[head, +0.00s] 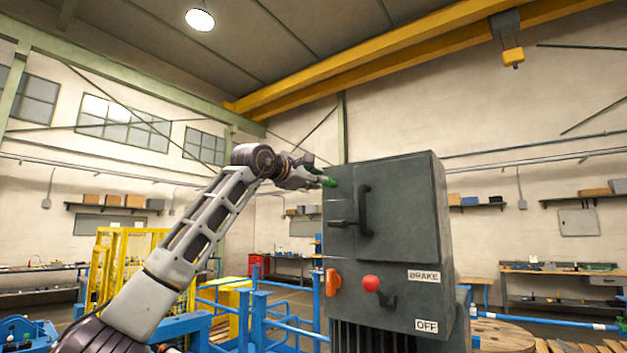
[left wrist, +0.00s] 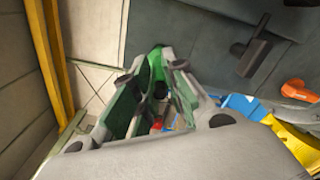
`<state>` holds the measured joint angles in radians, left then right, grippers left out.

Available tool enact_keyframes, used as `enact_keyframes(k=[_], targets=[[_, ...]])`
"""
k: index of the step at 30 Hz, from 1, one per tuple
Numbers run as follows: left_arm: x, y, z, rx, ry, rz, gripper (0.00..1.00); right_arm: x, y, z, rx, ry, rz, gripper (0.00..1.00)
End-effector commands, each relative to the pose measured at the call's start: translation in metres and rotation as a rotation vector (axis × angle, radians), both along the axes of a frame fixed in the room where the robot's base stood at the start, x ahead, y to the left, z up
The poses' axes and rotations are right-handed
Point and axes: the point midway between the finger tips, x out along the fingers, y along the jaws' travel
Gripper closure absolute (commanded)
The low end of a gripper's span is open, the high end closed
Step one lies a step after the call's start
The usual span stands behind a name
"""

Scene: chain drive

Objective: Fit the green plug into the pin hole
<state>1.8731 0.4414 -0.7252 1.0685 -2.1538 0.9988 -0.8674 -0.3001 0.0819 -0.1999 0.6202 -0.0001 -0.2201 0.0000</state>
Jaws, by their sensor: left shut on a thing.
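The green plug (head: 328,181) shows at the tip of my left gripper (head: 314,178) in the head view. It is by the upper left edge of the dark grey cabinet (head: 408,215). In the left wrist view the green plug (left wrist: 157,64) sits between the fingers of my left gripper (left wrist: 163,78), which is shut on it. The cabinet's grey face (left wrist: 205,40) lies just beyond the fingers there. I cannot make out the pin hole in either view. Whether the plug touches the cabinet I cannot tell. My right gripper is out of view.
The cabinet carries a black handle (head: 365,209), a latch lever (head: 342,223), an orange knob (head: 333,282) and a red-knobbed brake lever (head: 372,284). Blue railings (head: 262,318) and a yellow cage (head: 125,262) stand to the left. The air above the cabinet is open.

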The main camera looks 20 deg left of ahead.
Motion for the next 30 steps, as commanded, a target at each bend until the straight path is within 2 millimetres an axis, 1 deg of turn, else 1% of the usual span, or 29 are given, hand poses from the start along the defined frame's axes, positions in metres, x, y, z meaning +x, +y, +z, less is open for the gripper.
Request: enact_keyframes(k=[30], targets=[[0.014,-0.006,0.001,0.0,-0.002,0.0,1.0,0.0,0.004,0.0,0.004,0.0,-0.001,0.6]])
